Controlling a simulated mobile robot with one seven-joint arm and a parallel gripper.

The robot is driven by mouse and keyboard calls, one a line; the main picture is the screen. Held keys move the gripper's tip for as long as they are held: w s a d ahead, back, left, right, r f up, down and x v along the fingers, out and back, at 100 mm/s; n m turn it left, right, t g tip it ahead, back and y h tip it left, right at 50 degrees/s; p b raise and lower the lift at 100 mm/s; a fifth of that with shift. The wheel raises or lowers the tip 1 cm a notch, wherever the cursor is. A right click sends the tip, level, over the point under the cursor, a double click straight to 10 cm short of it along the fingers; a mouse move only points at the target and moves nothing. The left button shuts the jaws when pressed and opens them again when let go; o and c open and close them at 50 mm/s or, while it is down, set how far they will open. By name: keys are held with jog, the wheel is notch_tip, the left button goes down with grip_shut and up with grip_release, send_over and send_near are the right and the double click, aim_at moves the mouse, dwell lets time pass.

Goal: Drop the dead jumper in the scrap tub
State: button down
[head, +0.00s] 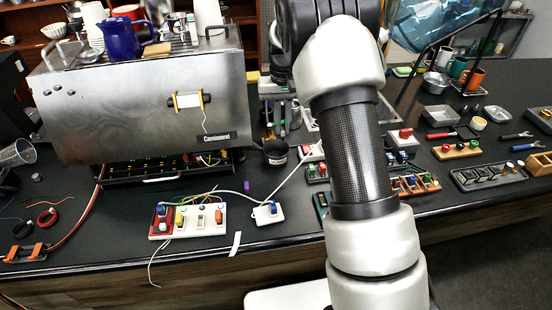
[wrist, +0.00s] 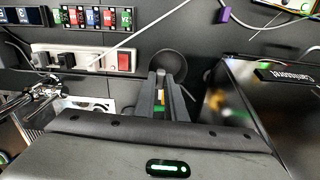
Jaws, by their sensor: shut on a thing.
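My gripper (wrist: 168,76) points at the scrap tub in the wrist view, its two dark fingers close together. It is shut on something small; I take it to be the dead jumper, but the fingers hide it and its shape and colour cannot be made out. A small round dark tub, which I take for the scrap tub, stands on the bench right of the brewer in the head view (head: 275,156). It also shows just beyond the fingertips in the wrist view (wrist: 168,54). The fingertips overlap its near side in the picture; their height above it is unclear.
The steel brewer (head: 150,105) stands close to the tub, and at right in the wrist view (wrist: 265,100). A power strip (wrist: 92,59) lies on its other side. A white board (head: 188,221) and a purple piece (head: 247,184) lie in front. Tool trays fill the right.

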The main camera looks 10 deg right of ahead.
jog(key=c, duration=1.7)
grip_release()
jog(key=shift+c, duration=0.2)
jog(key=shift+r, duration=0.1)
notch_tip(320, 180, up, 17)
jog(key=shift+r, duration=0.15)
